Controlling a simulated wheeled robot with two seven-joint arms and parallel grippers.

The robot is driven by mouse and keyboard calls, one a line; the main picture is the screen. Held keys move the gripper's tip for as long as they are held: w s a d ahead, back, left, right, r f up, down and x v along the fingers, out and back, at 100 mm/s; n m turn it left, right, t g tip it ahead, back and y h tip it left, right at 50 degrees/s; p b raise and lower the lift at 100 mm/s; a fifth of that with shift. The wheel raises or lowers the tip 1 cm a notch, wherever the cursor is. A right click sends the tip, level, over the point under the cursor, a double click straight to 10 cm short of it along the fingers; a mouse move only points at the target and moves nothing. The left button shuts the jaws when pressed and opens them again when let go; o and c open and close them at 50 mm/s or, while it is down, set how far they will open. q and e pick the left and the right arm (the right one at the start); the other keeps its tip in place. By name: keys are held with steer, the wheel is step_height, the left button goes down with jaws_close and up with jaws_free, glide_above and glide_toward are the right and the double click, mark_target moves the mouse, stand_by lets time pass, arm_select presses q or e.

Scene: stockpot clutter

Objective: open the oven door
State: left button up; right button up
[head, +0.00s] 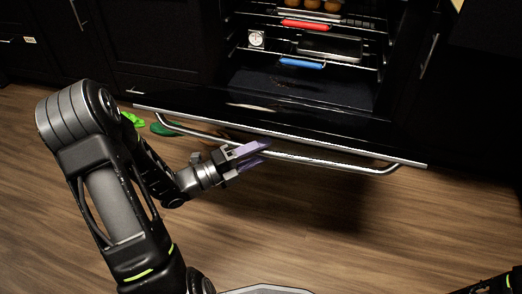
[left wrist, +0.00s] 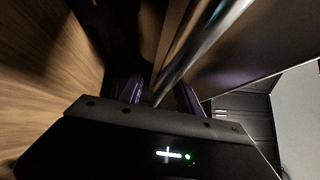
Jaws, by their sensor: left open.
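The oven door (head: 300,116) is swung down, and the lit oven interior (head: 300,82) is exposed behind it. Its silver top edge faces me, with the tubular handle (head: 330,162) running along it. My left gripper (head: 262,154) is at the left-middle part of the handle, with its purple fingers open. In the left wrist view the bar (left wrist: 205,45) runs between the two fingers (left wrist: 158,95); whether either finger touches it I cannot tell. My right gripper is not in view; only a dark piece of my arm shows at the bottom right corner.
Inside the oven are racks with a red-handled item (head: 305,25), a blue-handled item (head: 302,63), a round dial (head: 256,39) and brown round items (head: 311,4). Green objects (head: 163,129) lie behind the handle's left end. Dark cabinets (head: 160,45) flank the oven. The wooden floor (head: 300,225) in front is clear.

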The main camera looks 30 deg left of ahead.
arm_select(q)
steer(key=shift+s+a, duration=0.1)
steer(key=p+v, duration=0.2)
steer(key=v, duration=0.5)
steer(key=shift+s, duration=0.25)
steer(key=shift+a, duration=0.15)
stand_by(0.5)
